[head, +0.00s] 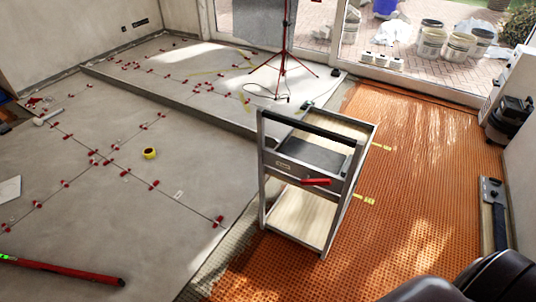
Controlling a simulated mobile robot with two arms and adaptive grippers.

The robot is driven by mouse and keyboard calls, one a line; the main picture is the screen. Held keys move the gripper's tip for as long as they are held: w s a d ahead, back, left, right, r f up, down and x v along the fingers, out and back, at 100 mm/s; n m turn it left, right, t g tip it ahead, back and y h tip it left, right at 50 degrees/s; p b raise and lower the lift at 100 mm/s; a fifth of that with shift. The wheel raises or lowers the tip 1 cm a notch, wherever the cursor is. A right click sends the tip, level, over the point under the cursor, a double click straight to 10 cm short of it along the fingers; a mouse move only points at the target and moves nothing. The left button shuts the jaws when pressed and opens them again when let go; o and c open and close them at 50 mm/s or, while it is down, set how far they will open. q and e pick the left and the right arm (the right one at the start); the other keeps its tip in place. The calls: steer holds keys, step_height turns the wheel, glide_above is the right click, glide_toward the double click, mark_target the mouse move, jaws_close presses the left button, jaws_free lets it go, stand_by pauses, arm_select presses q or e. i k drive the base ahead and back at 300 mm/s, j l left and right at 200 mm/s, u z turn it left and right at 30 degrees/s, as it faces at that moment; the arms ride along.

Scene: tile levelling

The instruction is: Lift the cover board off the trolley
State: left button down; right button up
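The trolley (264,190) stands right of the middle of the head view, a grey metal frame with a dark push bar and pale shelves. A flat dark grey panel (318,157) lies within its top; I cannot tell for sure whether this is the cover board. A red-handled item (316,181) shows at the trolley's front side. Neither of my grippers can be made out; dark rounded parts at the lower right seem to be mine.
Orange matting (415,215) covers the floor right of the trolley. Grey tiles with red levelling clips lie to the left, with a yellow tape roll (149,153) and a red bar (65,268). A red tripod (283,68) stands behind. A dark tool (493,192) is by the right wall.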

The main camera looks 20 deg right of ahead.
mark_target(324, 159)
steer(key=l+u, duration=0.2)
steer(key=l, duration=0.3)
steer(key=l+u, duration=0.15)
steer(key=l, duration=0.35)
steer(key=k+l+u, duration=0.2)
steer(key=l, duration=0.3)
steer(key=l+u, duration=0.2)
steer(key=l, duration=0.3)
steer(key=k+l+u, duration=0.15)
steer(key=l, duration=0.3)
steer(key=k+l+u, duration=0.2)
steer(key=l, duration=0.25)
steer(key=i, duration=0.1)
